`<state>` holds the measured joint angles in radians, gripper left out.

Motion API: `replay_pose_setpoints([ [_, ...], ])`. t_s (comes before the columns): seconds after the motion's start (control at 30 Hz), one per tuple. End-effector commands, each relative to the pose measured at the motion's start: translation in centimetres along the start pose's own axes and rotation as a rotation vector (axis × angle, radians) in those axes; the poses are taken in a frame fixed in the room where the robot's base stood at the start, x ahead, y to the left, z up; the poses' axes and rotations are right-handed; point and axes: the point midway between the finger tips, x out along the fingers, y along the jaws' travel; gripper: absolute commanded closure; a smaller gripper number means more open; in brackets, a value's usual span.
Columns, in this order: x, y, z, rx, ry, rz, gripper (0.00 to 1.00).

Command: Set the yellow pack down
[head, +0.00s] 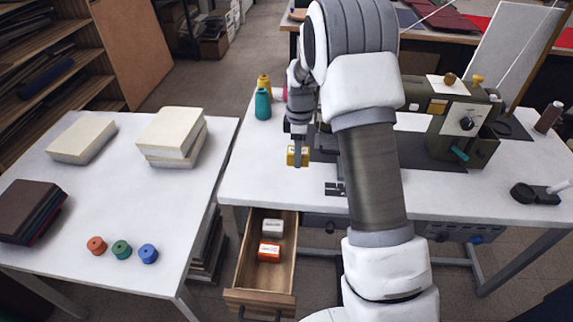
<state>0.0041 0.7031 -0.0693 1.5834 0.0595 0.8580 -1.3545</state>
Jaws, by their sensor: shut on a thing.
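The yellow pack (291,156) is a small yellow box with a pale label. My gripper (298,154) is shut on it and points down, near the left part of the sewing table (260,188). The pack appears to be held above the white top; the exact gap cannot be told. An open wooden drawer (238,275) hangs below the table's left front. In it lie a white pack (272,228) at the back and an orange pack (269,251) in front of it.
A sewing machine (465,125) stands at the right of the table. Yellow (264,86) and teal (263,104) thread spools stand at the back left. The left table (190,215) holds cream blocks (172,135), dark covers (28,208) and several small coloured spools (122,249).

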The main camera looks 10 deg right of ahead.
Motion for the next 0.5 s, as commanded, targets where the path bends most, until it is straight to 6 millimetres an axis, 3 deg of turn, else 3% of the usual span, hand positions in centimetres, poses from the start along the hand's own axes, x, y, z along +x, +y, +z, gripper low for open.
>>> replay_pose_setpoints([
  [0.2, 1.9, 0.8, -3.0, 0.001, 0.0, 0.001, 1.0],
  [0.37, 2.7, 0.9, -3.4, 0.002, -0.001, 0.0, 1.0],
  [0.5, 4.7, 0.9, -3.4, 0.001, -0.001, -0.002, 1.0],
])
